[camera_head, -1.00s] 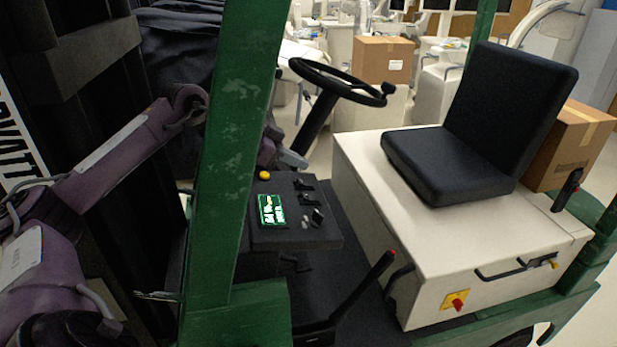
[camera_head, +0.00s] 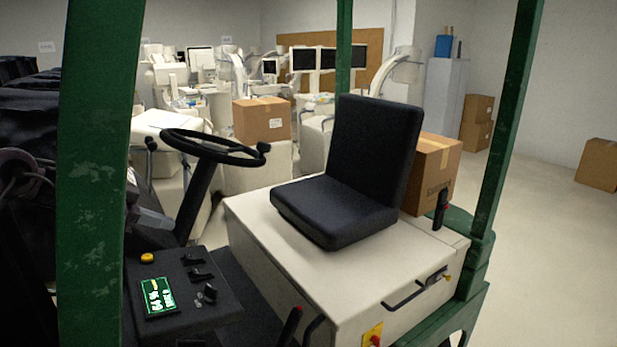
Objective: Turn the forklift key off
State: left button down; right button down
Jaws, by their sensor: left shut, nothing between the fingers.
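The forklift's dark dashboard (camera_head: 225,305) is at the lower left, with a lit green display (camera_head: 158,297), a yellow button (camera_head: 147,258) and black switches (camera_head: 197,265). A small black knob or key (camera_head: 210,293) with a grey piece beside it sits near the panel's right edge; I cannot tell whether it is the key or how it is turned. My left gripper (camera_head: 158,222) shows partly behind the green post, above and behind the dashboard, apart from the knob. It is shut and empty. My right gripper is not in view.
A green post (camera_head: 95,170) stands between my view and my left arm. The steering wheel (camera_head: 215,148) rises behind the dashboard. The black seat (camera_head: 350,170) sits on the cream engine cover (camera_head: 265,235). Cardboard boxes (camera_head: 262,120) and open floor lie beyond.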

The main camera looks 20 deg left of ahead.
aim_at(211, 292)
jog(key=k+j, duration=0.25)
jog(key=k, duration=0.25)
jog(key=k+j, duration=0.2)
jog(key=k, duration=0.25)
jog(key=k+j, duration=0.25)
jog(key=k, duration=0.25)
